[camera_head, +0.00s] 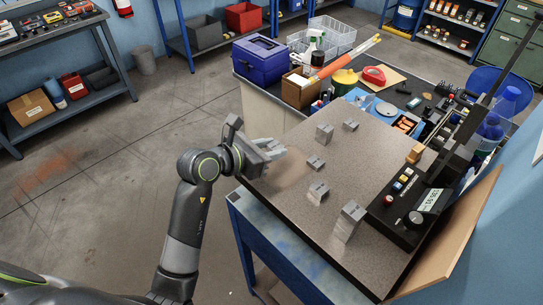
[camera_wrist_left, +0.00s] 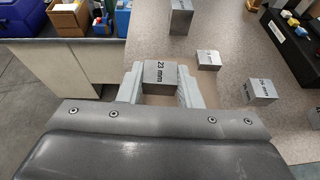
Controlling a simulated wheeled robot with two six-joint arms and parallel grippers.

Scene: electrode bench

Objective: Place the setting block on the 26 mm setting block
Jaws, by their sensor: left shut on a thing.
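My left gripper (camera_head: 277,149) is over the left edge of the bench, its fingers toward the blocks. In the left wrist view its fingers (camera_wrist_left: 160,82) are shut on a grey metal setting block (camera_wrist_left: 161,72) marked 23 mm. A grey block (camera_head: 318,191) stands on the bench to the right of the gripper and nearer me; it also shows in the left wrist view (camera_wrist_left: 260,91), with a label that seems to read 26 mm. Nothing lies on top of it. The held block is apart from it. My right gripper is not in view.
Other grey blocks stand on the bench: a small one (camera_head: 316,162), a taller one (camera_head: 325,132), another small one (camera_head: 350,125) and a tall one (camera_head: 351,217). A black control box (camera_head: 407,215) sits at right. Bare bench top (camera_head: 285,185) lies around the blocks.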

